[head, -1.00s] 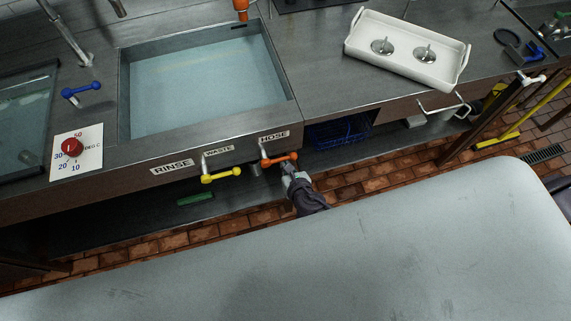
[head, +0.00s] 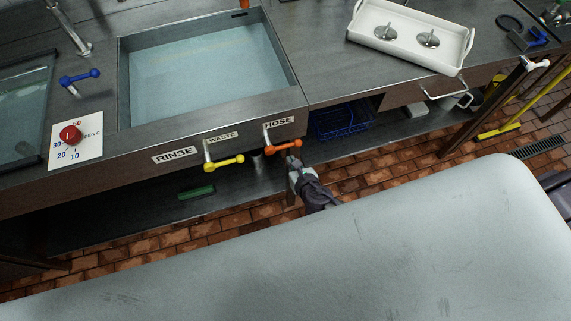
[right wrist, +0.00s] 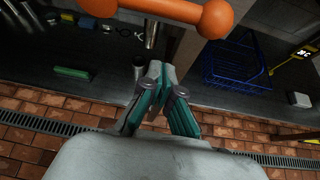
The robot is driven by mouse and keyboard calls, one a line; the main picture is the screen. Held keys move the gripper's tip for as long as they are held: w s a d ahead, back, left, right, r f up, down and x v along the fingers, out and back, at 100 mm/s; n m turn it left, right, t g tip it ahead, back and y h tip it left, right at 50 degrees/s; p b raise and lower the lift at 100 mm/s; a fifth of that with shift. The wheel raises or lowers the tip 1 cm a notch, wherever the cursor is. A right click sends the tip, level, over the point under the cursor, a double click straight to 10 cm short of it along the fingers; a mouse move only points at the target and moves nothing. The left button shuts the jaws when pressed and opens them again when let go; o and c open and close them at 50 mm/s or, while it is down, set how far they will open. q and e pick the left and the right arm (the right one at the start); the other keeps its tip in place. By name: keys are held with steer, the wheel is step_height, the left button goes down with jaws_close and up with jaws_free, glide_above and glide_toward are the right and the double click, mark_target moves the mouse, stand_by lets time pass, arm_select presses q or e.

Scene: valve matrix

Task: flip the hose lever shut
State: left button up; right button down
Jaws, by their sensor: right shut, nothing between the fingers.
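The orange hose lever (head: 284,147) is under the HOSE label (head: 279,122) on the sink's front. Its bar lies roughly level, pointing right from its metal stem. In the right wrist view the orange lever (right wrist: 165,10) crosses the top, with a round knob at its right end. My right gripper (head: 292,160) is just below the lever, and a small gap shows between them. In the right wrist view its fingertips (right wrist: 155,70) are together, empty, below the lever bar. My left gripper is not in view.
A yellow lever (head: 224,162) sits left of the hose lever under the WASTE label (head: 223,135). A blue basket (head: 340,122) stands on the lower shelf to the right. A green block (head: 197,192) lies on the lower shelf.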

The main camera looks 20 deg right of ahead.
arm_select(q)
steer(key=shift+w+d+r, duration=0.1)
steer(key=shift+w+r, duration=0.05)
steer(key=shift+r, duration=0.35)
arm_select(e)
steer(key=v, duration=0.9)
steer(key=shift+s+a+r, duration=0.2)
steer(key=shift+a+r, duration=0.05)
steer(key=shift+r, duration=0.1)
steer(key=s+d+f+m+g+h, duration=0.1)
steer(key=s+d+f+m+g, duration=0.2)
steer(key=s+f+m, duration=0.35)
steer(key=s+d+f+m+g, duration=0.2)
steer(key=s+d+f+m, duration=0.15)
steer(key=f+m, duration=0.6)
arm_select(q)
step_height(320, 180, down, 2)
steer(key=shift+b, duration=0.75)
arm_select(e)
steer(key=s+f+m+g, duration=0.3)
steer(key=s+f+m, duration=0.4)
steer(key=s, duration=0.3)
steer(key=s+d+f+m+g, duration=0.1)
steer(key=s+f+m+g, duration=0.2)
steer(key=s+f+m, duration=0.5)
steer(key=s+m, duration=0.1)
steer(key=s, duration=0.1)
steer(key=shift+s+d+f+m+y, duration=0.25)
steer(key=shift+s+d+m+y, duration=0.05)
steer(key=shift+m, duration=0.1)
